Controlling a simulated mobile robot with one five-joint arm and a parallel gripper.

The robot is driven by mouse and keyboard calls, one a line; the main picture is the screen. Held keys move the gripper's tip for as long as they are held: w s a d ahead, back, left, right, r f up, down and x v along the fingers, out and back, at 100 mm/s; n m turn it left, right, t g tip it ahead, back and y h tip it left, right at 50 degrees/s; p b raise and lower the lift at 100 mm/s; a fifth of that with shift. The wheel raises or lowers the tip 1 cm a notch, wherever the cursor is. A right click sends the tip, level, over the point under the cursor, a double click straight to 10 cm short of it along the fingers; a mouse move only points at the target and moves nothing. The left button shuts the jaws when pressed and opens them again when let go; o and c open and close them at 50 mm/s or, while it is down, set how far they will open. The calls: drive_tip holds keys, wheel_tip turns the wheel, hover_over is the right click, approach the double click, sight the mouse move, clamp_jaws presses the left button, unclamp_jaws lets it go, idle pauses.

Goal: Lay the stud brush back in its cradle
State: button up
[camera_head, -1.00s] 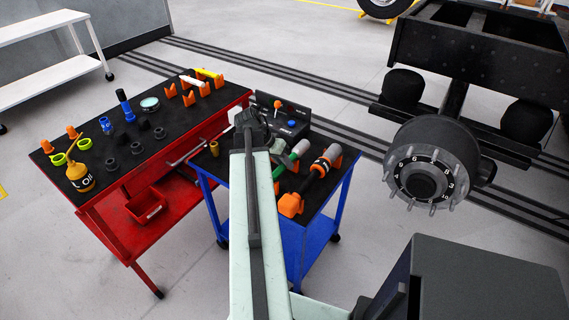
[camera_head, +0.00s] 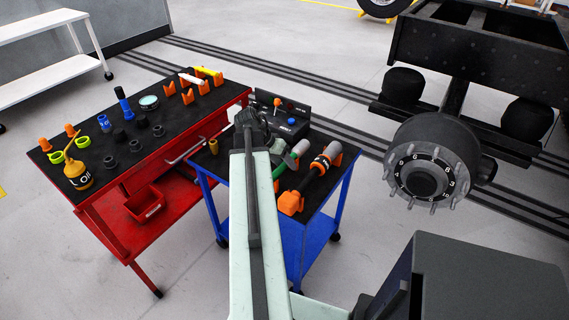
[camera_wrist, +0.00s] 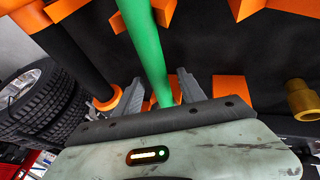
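The stud brush is a green-handled tool (camera_head: 276,185) with a pale end at upper right, lying along the blue trolley's top in the head view, partly hidden by my arm. In the wrist view its green handle (camera_wrist: 145,45) runs down between my two grey fingers. My gripper (camera_wrist: 160,84) is open around the handle, with narrow gaps showing on both sides. Orange cradle blocks (camera_wrist: 182,80) show below the handle near the fingertips, and another orange block (camera_wrist: 162,10) is farther up. Whether the handle rests fully in them I cannot tell. My fingertips are hidden in the head view.
An orange-and-black tool (camera_head: 318,165) lies in orange holders beside the brush. A brass socket (camera_wrist: 301,100) stands to the right in the wrist view. A black control box (camera_head: 285,112) is at the trolley's back. The red workbench (camera_head: 110,215) stands left; the wheel hub (camera_head: 425,178) is right.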

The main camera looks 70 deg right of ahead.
drive_tip(key=p+v, duration=0.7)
drive_tip(key=v, duration=0.1)
drive_tip(key=shift+s+f, duration=0.1)
idle(0.4)
